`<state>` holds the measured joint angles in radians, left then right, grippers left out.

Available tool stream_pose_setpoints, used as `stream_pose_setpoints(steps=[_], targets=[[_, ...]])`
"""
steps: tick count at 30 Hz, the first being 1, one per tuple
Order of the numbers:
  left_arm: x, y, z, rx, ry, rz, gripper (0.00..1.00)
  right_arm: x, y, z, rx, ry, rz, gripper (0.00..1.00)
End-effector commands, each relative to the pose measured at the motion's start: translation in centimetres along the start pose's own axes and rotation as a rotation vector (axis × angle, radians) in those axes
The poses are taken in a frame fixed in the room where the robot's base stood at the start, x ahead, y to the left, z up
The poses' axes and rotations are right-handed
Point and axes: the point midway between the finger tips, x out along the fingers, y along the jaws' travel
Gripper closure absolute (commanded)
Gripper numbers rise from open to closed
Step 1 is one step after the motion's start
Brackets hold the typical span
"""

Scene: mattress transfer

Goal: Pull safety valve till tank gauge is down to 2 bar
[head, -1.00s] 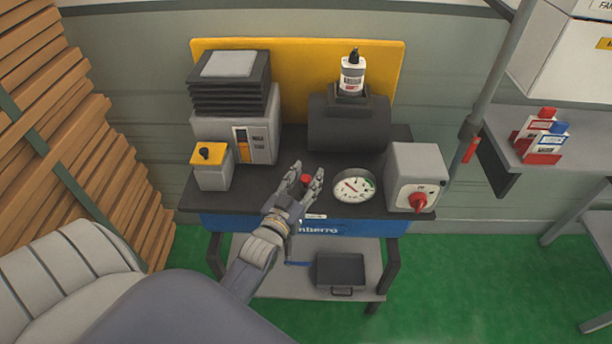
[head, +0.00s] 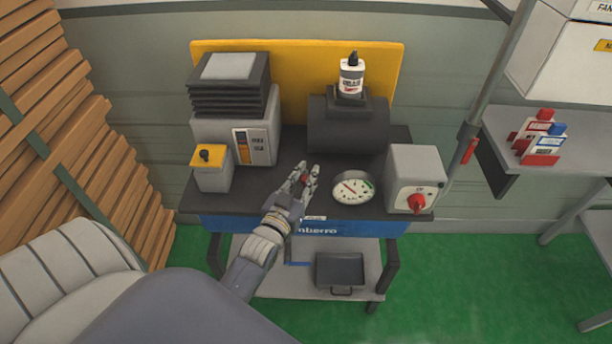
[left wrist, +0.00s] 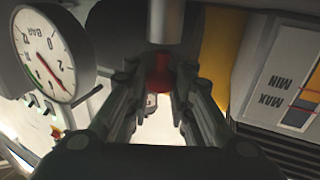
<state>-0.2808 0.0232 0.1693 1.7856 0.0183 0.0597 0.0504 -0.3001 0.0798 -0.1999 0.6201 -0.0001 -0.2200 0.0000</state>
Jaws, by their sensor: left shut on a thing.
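The red safety valve knob (head: 304,181) stands at the front of the dark bench top, just left of the tank gauge. My left gripper (head: 307,171) reaches up from the lower left and is shut on the knob. In the left wrist view the knob (left wrist: 158,75) sits between the two fingers, below a grey cylindrical part. The round white tank gauge (head: 353,188) has a red needle and a green mark. It also shows in the left wrist view (left wrist: 40,50), rotated, with BAR lettering; I cannot read its exact value. My right gripper is not in view.
A grey box with a red rotary switch (head: 415,180) stands right of the gauge. A black cylinder (head: 350,125) with a bottle on top is behind. A ribbed machine (head: 236,130) and a yellow-topped box (head: 211,168) stand left.

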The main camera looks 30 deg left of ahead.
Motion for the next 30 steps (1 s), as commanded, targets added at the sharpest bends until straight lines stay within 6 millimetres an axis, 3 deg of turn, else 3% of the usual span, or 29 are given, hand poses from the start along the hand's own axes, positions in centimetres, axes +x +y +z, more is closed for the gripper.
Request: stream_pose_setpoints(steps=[2,11,12,14,25,30], targets=[[-0.1,0.0,-0.7,0.0,-0.004,0.0,1.0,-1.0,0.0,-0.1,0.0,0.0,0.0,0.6],[-0.1,0.0,-0.6,0.0,-0.003,0.0,1.0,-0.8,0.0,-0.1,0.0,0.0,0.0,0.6],[-0.1,0.0,-0.6,0.0,-0.003,0.0,0.74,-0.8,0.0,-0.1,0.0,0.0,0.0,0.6],[-0.1,0.0,-0.6,0.0,-0.003,0.0,0.6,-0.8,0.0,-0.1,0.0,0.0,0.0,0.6],[-0.2,0.0,-0.6,0.0,-0.002,0.0,0.6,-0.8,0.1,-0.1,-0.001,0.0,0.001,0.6],[-1.6,0.0,-0.5,0.0,-0.003,0.0,0.6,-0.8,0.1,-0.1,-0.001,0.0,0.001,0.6]])
